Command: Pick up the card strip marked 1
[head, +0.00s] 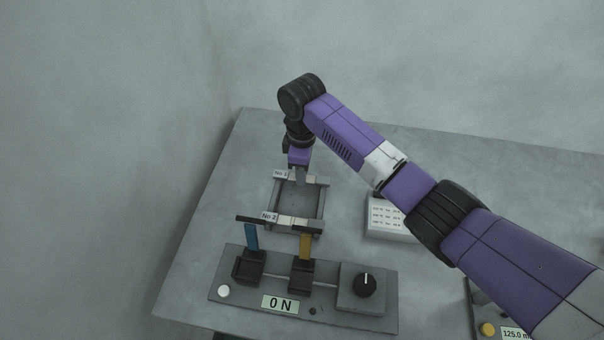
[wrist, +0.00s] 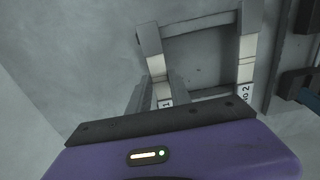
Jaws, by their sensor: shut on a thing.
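The card strip marked No 1 (head: 280,174) lies across the far end of a grey open rack (head: 272,203), with a white label at its left end. It also shows in the wrist view (wrist: 157,66), with its label partly hidden by my gripper's body. My gripper (head: 301,180) points down at this strip and is shut on it near the label side. The strip appears level and still at the rack; I cannot tell whether it touches the rails. The card strip marked No 2 (wrist: 246,72) lies across the near end of the rack.
In front of the rack stands a grey device (head: 225,277) with a blue post (head: 251,237), a yellow post (head: 306,247), a black knob (head: 365,285) and a display reading 0 N (head: 281,304). A block with printed lines (head: 387,216) stands right of the rack. The table's left side is clear.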

